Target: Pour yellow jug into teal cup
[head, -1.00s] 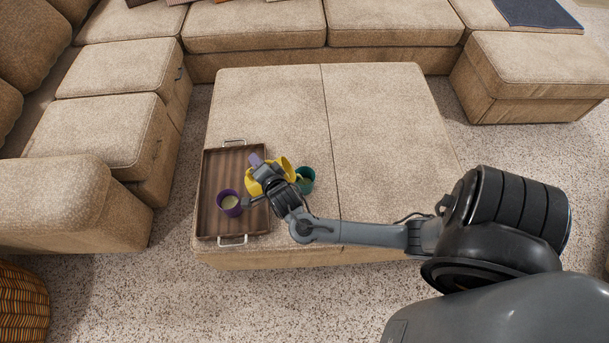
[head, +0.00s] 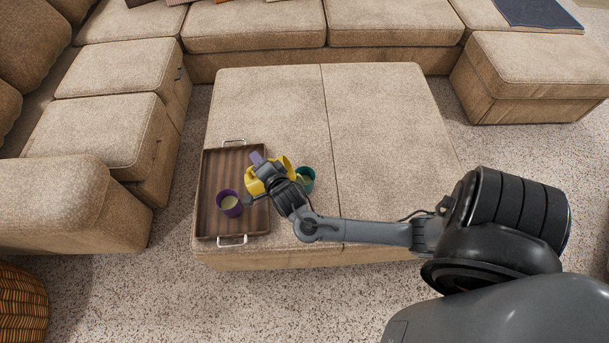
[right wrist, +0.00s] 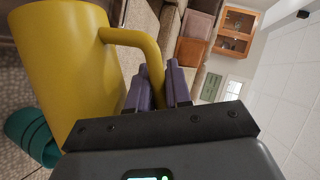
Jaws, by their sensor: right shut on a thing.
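The yellow jug (head: 283,164) is held above the ottoman, between the tray and the teal cup. It also shows large in the right wrist view (right wrist: 65,60), with its handle running to my fingers. My right gripper (head: 257,160) is shut on the jug's handle; its purple fingers show in the right wrist view (right wrist: 160,85). The teal cup (head: 308,182) stands on the ottoman just right of the jug, partly hidden by jug and gripper, with something pale inside. It also shows at the lower left of the right wrist view (right wrist: 35,135). My left gripper is not in view.
A brown wooden tray (head: 210,215) with metal handles lies on the left of the beige ottoman (head: 380,110). A purple cup (head: 229,206) with pale contents stands on the tray. The ottoman's right half is clear apart from my arm. Sofa sections surround it behind and left.

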